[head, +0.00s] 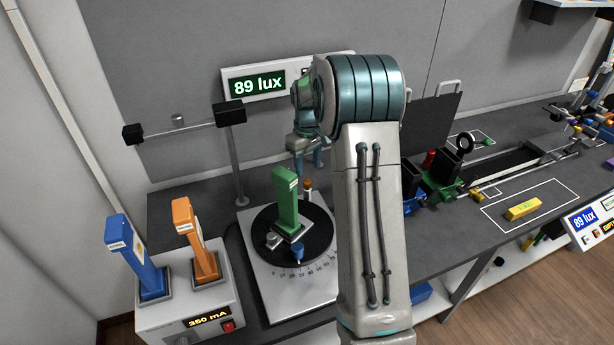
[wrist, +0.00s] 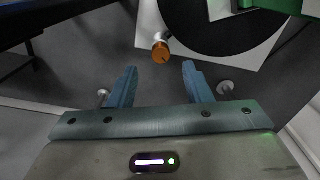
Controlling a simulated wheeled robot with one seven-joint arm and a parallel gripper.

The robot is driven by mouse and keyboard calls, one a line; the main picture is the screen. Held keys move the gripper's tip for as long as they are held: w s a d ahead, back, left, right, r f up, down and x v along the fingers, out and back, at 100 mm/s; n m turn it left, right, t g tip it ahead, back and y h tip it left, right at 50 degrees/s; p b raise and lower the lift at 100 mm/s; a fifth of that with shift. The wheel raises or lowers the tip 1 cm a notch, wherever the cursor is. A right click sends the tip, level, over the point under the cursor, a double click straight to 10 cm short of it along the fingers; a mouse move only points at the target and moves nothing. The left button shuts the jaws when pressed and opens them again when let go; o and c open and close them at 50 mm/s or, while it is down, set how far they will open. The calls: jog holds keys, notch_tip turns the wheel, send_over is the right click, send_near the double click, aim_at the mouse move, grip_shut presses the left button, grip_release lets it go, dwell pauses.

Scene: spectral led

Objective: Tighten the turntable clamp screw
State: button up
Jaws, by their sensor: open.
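The turntable is a black round disc (head: 262,232) on a white base plate (head: 300,292), with a degree scale along its front. A small orange-capped screw (wrist: 160,51) sticks out at the plate's edge in the wrist view; it looks like the clamp screw. It also shows in the head view as a small orange-brown knob (head: 308,184) behind the disc. My gripper (wrist: 160,70) is open and empty. The screw lies just beyond its fingertips, roughly centred between them and not touched. In the head view my gripper (head: 308,158) is above and behind the disc, partly hidden by my arm.
A green block (head: 286,200) stands upright on the disc, with a blue knob (head: 297,251) in front. A power box (head: 190,312) with blue and orange handles stands at left. A sensor post (head: 238,165) rises behind. A lux display (head: 259,85) hangs on the wall.

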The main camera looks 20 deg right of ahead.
aim_at(307, 181)
jog(key=shift+a+f, duration=0.1)
jog(key=shift+f, duration=2.65)
grip_shut()
